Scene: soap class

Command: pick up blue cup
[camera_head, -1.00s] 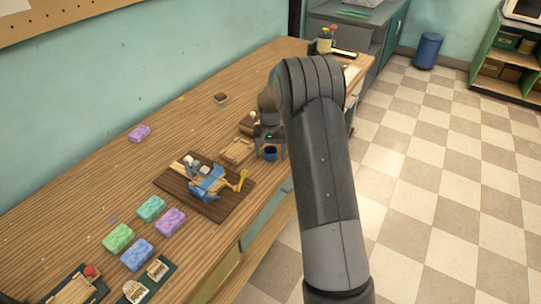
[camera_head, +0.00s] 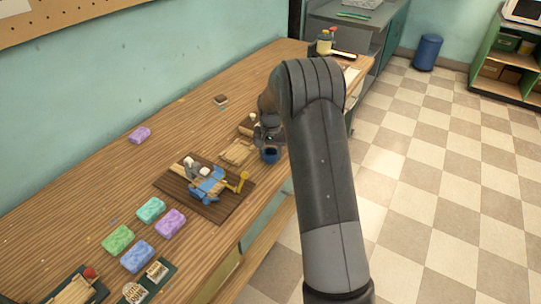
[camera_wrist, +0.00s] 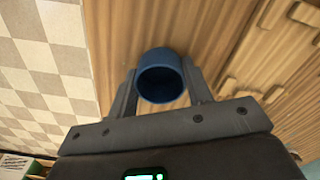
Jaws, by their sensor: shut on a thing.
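The blue cup (camera_head: 270,156) is near the front edge of the wooden table, just left of my arm in the head view. In the wrist view the blue cup (camera_wrist: 160,66) sits between the two fingers of my gripper (camera_wrist: 160,88), with its dark open mouth facing the camera. The fingers are shut on the cup, one at each side. In the head view my gripper (camera_head: 268,138) is above and around the cup, partly hidden by my own arm. I cannot tell whether the cup's base touches the table.
A wooden tray (camera_head: 238,152) is left of the cup. A dark board (camera_head: 212,210) with a blue cloth-like item and a yellow tool lies nearer. Several coloured soap bars (camera_head: 138,255) lie at lower left. The table's front edge is close beside the cup.

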